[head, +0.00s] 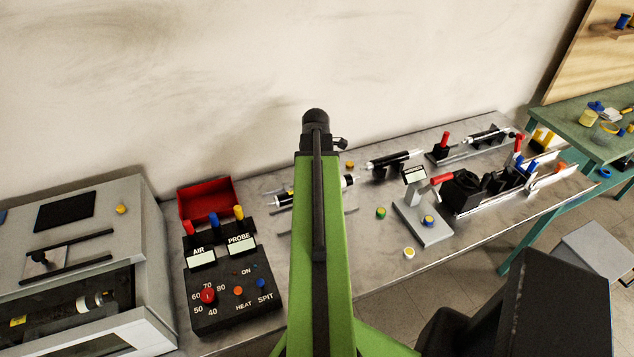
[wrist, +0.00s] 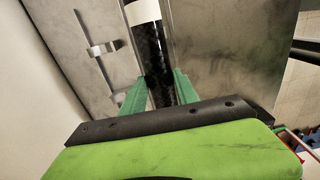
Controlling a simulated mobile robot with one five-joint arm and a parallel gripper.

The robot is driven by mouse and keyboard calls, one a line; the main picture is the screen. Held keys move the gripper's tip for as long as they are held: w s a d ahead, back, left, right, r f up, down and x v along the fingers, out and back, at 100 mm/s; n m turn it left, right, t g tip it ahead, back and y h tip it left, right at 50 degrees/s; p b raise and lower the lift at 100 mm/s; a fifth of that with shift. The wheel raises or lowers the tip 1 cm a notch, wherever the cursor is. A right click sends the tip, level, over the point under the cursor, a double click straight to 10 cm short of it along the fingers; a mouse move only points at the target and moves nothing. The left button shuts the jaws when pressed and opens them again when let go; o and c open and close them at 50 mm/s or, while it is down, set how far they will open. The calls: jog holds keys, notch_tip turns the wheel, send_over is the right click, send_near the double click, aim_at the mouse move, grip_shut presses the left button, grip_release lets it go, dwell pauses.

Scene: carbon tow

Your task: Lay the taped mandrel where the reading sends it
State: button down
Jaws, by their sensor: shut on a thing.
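In the wrist view my gripper (wrist: 160,85) has its two green fingers on either side of a black, mottled mandrel (wrist: 153,52) with a white band towards its far end. The fingers are shut on it. The mandrel lies over a dark gap between two grey metal surfaces; whether it touches them I cannot tell. In the head view my green arm hides the gripper. A grey stand with a small display (head: 414,174) stands on the bench, its reading too small to make out. Other black-and-white mandrels rest on the bench, one on a black holder (head: 395,160).
A black control box (head: 232,275) with AIR and PROBE windows stands left of my arm, before a red bin (head: 208,198). A grey oven (head: 75,230) is at far left. A black fixture with levers (head: 480,190) is at right. A green table (head: 590,125) stands beyond.

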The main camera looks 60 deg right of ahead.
jog(key=shift+a, duration=0.1)
notch_tip(320, 180, down, 5)
jog(key=b, duration=0.5)
jog(key=shift+f, duration=0.15)
jog(key=shift+f+b, duration=0.6)
jog(key=shift+b, duration=0.15)
jog(key=c, duration=0.8)
grip_release()
jog(key=shift+c, duration=0.2)
jog(key=shift+r, duration=0.1)
notch_tip(320, 180, up, 17)
jog(key=p, duration=1.7)
jog(key=shift+r, duration=0.15)
jog(key=shift+s, duration=0.1)
